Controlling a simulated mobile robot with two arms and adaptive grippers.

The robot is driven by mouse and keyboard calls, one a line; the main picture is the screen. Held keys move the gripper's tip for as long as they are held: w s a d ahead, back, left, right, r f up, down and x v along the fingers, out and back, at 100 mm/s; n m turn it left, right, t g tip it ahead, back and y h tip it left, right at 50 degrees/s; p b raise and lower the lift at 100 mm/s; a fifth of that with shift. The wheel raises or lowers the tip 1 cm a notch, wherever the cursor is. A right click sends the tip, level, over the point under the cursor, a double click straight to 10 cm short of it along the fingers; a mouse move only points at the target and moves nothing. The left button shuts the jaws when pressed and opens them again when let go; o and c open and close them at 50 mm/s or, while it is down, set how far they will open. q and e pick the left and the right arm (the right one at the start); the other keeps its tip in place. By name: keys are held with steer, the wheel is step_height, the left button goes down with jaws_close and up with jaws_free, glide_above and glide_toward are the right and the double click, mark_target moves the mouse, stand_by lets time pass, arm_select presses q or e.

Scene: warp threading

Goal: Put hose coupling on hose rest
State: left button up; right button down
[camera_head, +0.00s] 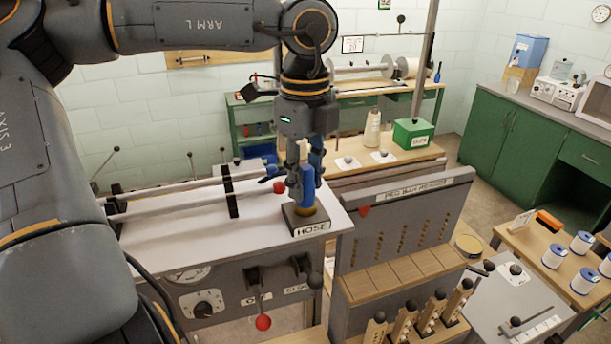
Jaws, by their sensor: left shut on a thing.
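My left gripper (303,188) points straight down over the right end of the white machine top. It is shut on the hose coupling (308,190), a blue upright piece between the fingers. The hose rest (311,229) is a dark block with a "HOSE" label at the corner of the machine top, directly below the coupling. A brassy ring shows at the coupling's foot, at the top of the rest. I cannot tell whether the coupling is seated in it or just above. My right gripper is not in view.
A red ball knob (279,187) is close to the left of the gripper. Long rods (180,187) run across the white top (190,241). A tall grey peg board (405,235) stands just right of the rest. A red-knobbed lever (263,322) hangs on the front panel.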

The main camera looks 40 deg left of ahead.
arm_select(q)
steer(key=o, duration=1)
steer(key=shift+o, duration=0.2)
step_height(320, 180, up, 12)
